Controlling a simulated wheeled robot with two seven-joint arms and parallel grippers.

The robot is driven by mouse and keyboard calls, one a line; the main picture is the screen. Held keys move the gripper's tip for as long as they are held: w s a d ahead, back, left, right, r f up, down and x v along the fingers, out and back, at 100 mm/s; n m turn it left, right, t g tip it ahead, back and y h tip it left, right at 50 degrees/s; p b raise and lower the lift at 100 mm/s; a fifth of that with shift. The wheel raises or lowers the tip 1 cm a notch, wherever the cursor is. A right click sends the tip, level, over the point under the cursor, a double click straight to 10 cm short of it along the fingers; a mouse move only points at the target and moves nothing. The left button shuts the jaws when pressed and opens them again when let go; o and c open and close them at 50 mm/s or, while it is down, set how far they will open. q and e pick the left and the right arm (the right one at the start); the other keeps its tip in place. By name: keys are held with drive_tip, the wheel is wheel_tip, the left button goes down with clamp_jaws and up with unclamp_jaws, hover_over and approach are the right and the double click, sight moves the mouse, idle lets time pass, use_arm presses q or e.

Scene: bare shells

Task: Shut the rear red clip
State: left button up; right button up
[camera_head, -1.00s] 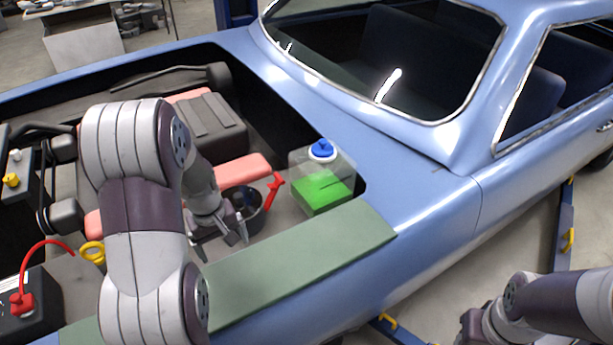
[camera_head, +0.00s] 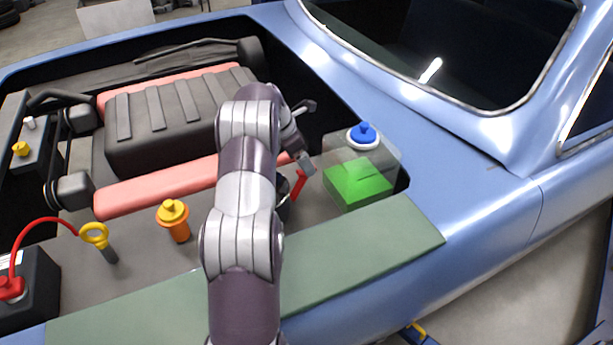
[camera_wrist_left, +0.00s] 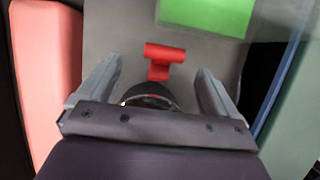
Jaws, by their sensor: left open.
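The red clip (camera_head: 299,184) stands up tilted beside a dark round housing (camera_head: 283,208), in the engine bay near the green-filled reservoir. My left arm hides most of that housing. In the left wrist view the red clip (camera_wrist_left: 164,60) has a wide top bar and a narrow stem, just above the housing's dark rim (camera_wrist_left: 150,92). My left gripper (camera_head: 309,138) is open above and behind the clip. In the left wrist view its fingers (camera_wrist_left: 160,72) stand wide apart on either side of the clip, with no visible contact. My right gripper is out of view.
The clear reservoir with green fluid (camera_head: 358,186) and a blue cap (camera_head: 363,133) stands just right of the clip. A pink engine cover (camera_head: 150,190) lies left. An orange-capped filler (camera_head: 174,218) and yellow dipstick ring (camera_head: 95,235) stand nearer. A green mat (camera_head: 370,245) covers the fender.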

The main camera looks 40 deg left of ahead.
sight(299, 181)
use_arm(q)
drive_tip(key=shift+x, duration=0.8)
drive_tip(key=shift+w+d+f, duration=0.1)
drive_tip(key=shift+d+f, duration=0.2)
drive_tip(key=shift+f, duration=0.3)
drive_tip(key=shift+w+f, duration=0.15)
drive_tip(key=shift+f, duration=0.05)
